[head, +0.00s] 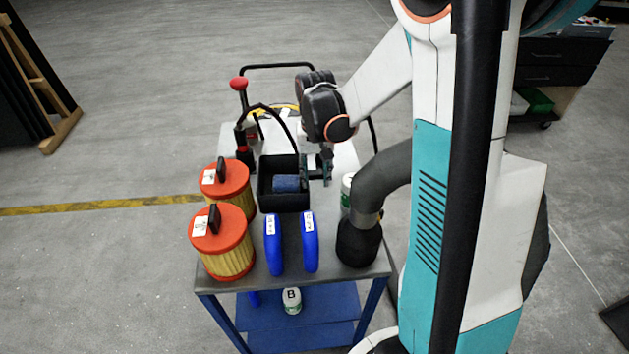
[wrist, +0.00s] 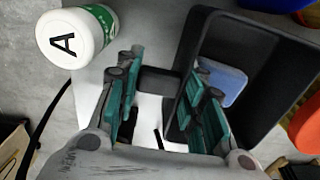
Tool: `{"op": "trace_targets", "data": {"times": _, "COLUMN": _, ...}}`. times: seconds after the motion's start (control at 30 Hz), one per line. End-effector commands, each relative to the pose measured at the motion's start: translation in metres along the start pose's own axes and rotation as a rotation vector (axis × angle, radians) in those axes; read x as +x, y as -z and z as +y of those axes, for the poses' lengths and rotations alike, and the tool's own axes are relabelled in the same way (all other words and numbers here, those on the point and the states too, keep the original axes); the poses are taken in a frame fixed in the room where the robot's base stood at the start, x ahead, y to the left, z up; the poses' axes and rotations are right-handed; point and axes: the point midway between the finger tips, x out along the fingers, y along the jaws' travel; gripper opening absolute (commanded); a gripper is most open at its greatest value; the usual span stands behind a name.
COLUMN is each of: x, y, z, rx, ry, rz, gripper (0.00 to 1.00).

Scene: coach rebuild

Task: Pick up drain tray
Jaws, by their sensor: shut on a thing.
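The drain tray (head: 263,192) is a black, open, deep box on the cart top, with a blue item (head: 286,184) lying in it. In the wrist view the tray (wrist: 262,45) fills the right side. My gripper (head: 318,168) is at the tray's right side in the head view. In the wrist view my gripper (wrist: 160,100) has one finger pair outside the tray and the other at its inner side, with a dark part of the tray between them. It is shut on the tray. The tray looks level; I cannot tell whether its underside touches the cart.
Two orange-capped filters (head: 222,245) stand left of the tray. Two blue bottles (head: 273,245) stand in front. A white-and-green container marked A (wrist: 70,38) is close to my gripper. The cart (head: 290,280) is crowded; a container marked B (head: 292,300) sits on its lower shelf.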

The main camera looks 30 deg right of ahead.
Motion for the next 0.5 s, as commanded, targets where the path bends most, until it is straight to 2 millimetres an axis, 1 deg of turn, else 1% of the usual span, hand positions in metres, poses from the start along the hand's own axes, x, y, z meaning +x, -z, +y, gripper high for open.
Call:
{"op": "trace_targets", "data": {"times": 0.03, "x": -0.017, "y": 0.000, "z": 0.000, "rx": 0.000, "ry": 0.000, "rz": 0.000, "gripper": 0.00}}
{"op": "trace_targets", "data": {"times": 0.2, "x": -0.059, "y": 0.000, "z": 0.000, "rx": 0.000, "ry": 0.000, "rz": 0.000, "gripper": 0.00}}
{"op": "trace_targets", "data": {"times": 0.4, "x": -0.103, "y": 0.000, "z": 0.000, "rx": 0.000, "ry": 0.000, "rz": 0.000, "gripper": 0.00}}
{"op": "trace_targets", "data": {"times": 0.5, "x": -0.119, "y": 0.000, "z": 0.000, "rx": 0.000, "ry": 0.000, "rz": 0.000, "gripper": 0.00}}
